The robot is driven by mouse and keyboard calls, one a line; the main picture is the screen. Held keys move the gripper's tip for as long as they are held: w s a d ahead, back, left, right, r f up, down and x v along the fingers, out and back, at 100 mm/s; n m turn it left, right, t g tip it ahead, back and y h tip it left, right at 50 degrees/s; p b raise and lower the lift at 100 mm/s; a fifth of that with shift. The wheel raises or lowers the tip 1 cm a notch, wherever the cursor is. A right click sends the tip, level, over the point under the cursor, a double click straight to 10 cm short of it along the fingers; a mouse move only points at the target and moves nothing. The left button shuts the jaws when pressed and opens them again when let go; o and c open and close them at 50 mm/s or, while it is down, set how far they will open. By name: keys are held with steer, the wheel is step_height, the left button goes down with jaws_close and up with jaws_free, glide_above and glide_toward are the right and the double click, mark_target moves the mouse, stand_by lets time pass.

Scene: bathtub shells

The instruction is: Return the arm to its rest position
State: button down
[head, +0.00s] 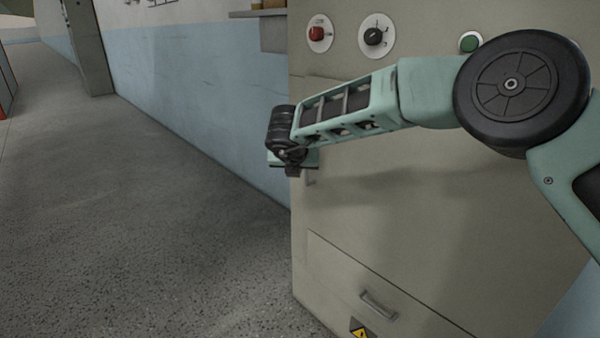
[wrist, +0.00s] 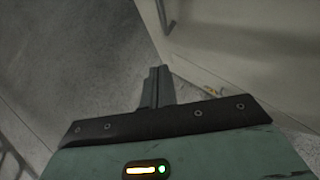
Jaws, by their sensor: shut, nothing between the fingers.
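My arm reaches across the head view from the right, in front of a beige cabinet (head: 420,230). My gripper (head: 292,170) is at the arm's far end, near the cabinet's left edge, and is small and partly hidden by the wrist there. In the wrist view my gripper (wrist: 158,85) shows its fingers together, with nothing held. They point over the speckled floor close to the cabinet's lower part.
The cabinet bears a red knob (head: 316,33), a black dial (head: 374,36), a green button (head: 470,42) and a drawer handle (head: 378,304). A blue and white wall (head: 190,100) runs behind. The grey floor (head: 130,230) at left is clear.

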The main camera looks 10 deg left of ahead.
steer(key=s+a+r+n+t+y, duration=0.25)
steer(key=s+r+n+y, duration=0.2)
steer(key=r+n, duration=0.5)
steer(key=s+d+r+n+g+y, duration=0.1)
steer(key=s+n+g+y, duration=0.1)
steer(key=s+n, duration=0.55)
steer(key=s+d+n+g+y, duration=0.1)
steer(key=s+n+g, duration=0.2)
steer(key=s+n, duration=0.45)
steer(key=s+d+f+n+g+h, duration=0.3)
steer(key=s+d+f+n+h, duration=0.15)
steer(key=s+d+n, duration=0.65)
steer(key=s+d+f+n+g+h, duration=0.3)
steer(key=s+d+f+n, duration=0.35)
steer(key=s+d, duration=0.85)
step_height(320, 180, up, 16)
steer(key=w+p, duration=0.1)
steer(key=p, duration=1.3)
steer(key=shift+w+d+f+n, duration=0.15)
steer(key=shift+w+d+n, duration=0.1)
steer(key=shift+d+n, duration=0.15)
